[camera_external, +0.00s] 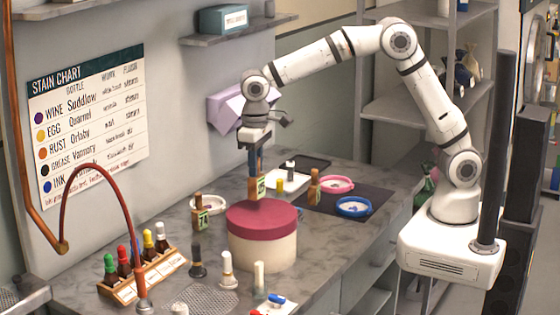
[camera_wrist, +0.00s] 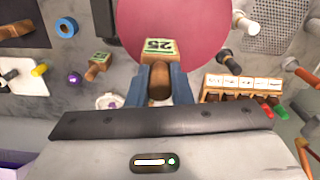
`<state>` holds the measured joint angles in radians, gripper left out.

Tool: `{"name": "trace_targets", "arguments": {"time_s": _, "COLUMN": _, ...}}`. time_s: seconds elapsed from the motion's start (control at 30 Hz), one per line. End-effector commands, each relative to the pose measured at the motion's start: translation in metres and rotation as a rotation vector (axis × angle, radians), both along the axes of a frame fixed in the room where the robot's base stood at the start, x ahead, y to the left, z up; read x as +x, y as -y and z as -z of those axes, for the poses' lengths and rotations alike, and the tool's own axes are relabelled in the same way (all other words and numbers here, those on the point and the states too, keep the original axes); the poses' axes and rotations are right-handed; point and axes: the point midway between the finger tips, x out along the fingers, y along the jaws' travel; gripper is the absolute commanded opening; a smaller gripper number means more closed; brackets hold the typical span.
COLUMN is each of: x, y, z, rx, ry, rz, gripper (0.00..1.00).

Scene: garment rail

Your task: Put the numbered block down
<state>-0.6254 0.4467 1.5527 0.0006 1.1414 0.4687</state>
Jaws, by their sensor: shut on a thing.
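The numbered block (camera_external: 257,188) is a wooden piece with a handle and a green-yellow label. In the wrist view its label (camera_wrist: 158,46) seems to read 25. My gripper (camera_external: 256,170) points down with its blue fingers shut on the block's wooden handle, also seen in the wrist view (camera_wrist: 158,85). The block is upright above or at the far part of a round drum with a dark red top (camera_external: 262,216). I cannot tell whether it touches that top. In the wrist view the red top (camera_wrist: 185,22) lies behind the block.
Similar labelled blocks stand left (camera_external: 200,215) and right (camera_external: 314,188) of the drum. A rack of colour-capped bottles (camera_external: 142,272) and loose bottles stand at front left. Pink (camera_external: 337,184) and blue (camera_external: 354,207) rings lie at right. A red hose (camera_external: 92,170) arches at left.

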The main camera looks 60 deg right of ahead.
Motion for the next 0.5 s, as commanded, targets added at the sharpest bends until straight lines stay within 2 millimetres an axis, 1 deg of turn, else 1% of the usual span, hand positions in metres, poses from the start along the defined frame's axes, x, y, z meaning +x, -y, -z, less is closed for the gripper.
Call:
{"name": "trace_targets", "arguments": {"time_s": 0.1, "x": 0.000, "y": 0.000, "z": 0.016, "rx": -0.002, "ry": -0.003, "rz": 0.000, "gripper": 0.00}}
{"name": "trace_targets", "arguments": {"time_s": 0.2, "x": -0.001, "y": 0.000, "z": 0.024, "rx": -0.001, "ry": -0.002, "rz": 0.000, "gripper": 0.00}}
{"name": "trace_targets", "arguments": {"time_s": 0.5, "x": 0.000, "y": 0.000, "z": 0.026, "rx": 0.000, "ry": -0.001, "rz": 0.000, "gripper": 0.00}}
